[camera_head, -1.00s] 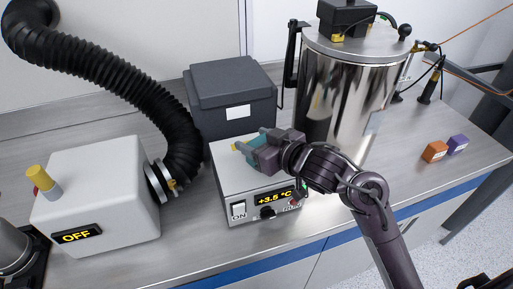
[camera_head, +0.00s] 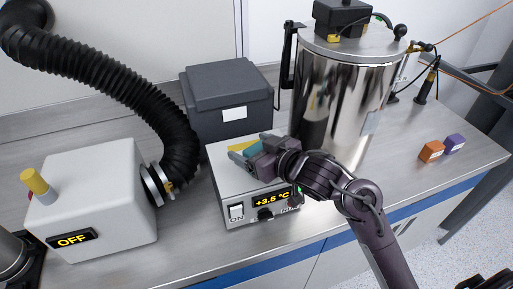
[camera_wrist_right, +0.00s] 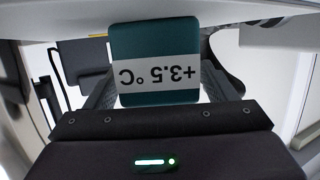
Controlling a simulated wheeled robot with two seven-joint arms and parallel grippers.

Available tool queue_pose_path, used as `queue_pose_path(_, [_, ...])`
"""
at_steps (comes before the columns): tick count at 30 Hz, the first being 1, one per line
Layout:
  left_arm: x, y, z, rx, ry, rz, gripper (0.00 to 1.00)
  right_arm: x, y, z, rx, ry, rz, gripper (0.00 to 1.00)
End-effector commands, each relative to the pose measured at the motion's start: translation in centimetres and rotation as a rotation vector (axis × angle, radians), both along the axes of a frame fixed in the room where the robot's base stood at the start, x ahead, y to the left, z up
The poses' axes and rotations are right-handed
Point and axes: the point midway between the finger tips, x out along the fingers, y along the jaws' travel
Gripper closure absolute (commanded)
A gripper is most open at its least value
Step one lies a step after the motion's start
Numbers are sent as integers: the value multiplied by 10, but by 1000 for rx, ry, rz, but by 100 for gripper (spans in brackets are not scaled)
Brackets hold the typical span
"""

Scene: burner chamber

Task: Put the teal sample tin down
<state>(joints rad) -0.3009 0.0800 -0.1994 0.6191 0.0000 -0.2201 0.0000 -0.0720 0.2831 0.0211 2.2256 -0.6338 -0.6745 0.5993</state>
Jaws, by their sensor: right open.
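The teal sample tin (camera_wrist_right: 153,36) fills the upper middle of the right wrist view, with a white label reading +3.5 °C upside down. It sits between the two fingers of my right gripper (camera_wrist_right: 156,88), which are open, with a finger on each side. In the head view my right gripper (camera_head: 246,146) is over the top of the white box (camera_head: 230,188) with the +3.5 °C display and ON switch. The gripper mostly hides the tin there. Whether the tin rests flat on the box is hard to tell. My left gripper is out of view.
A dark grey lidded box (camera_head: 230,105) stands behind. A shiny steel vessel (camera_head: 338,95) is close behind my right arm. A white unit (camera_head: 95,195) reading OFF with a black hose (camera_head: 110,85) is at left. Orange (camera_head: 430,151) and purple (camera_head: 454,143) blocks lie right.

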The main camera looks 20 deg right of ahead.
Motion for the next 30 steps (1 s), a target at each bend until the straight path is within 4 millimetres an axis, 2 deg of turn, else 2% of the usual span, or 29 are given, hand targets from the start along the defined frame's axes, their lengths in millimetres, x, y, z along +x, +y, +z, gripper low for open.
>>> queue_pose_path(2, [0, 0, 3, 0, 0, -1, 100, 0, 0, 6, 1, -2, -1, 22])
queue_pose_path(5, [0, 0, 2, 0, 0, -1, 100, -10, -5, 7, -2, -2, 0, 22])
queue_pose_path(15, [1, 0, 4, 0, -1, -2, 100, -79, -35, 29, -6, 2, 1, 22])
queue_pose_path(16, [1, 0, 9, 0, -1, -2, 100, -84, -37, 34, -3, 4, 1, 22])
queue_pose_path(18, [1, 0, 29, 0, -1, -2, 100, -87, -38, 40, 9, 10, 2, 22])
queue_pose_path(21, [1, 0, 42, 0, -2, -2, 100, -93, -41, 42, 11, 9, 3, 22])
queue_pose_path(30, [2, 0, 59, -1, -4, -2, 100, -104, -47, 40, 1, 4, -1, 22])
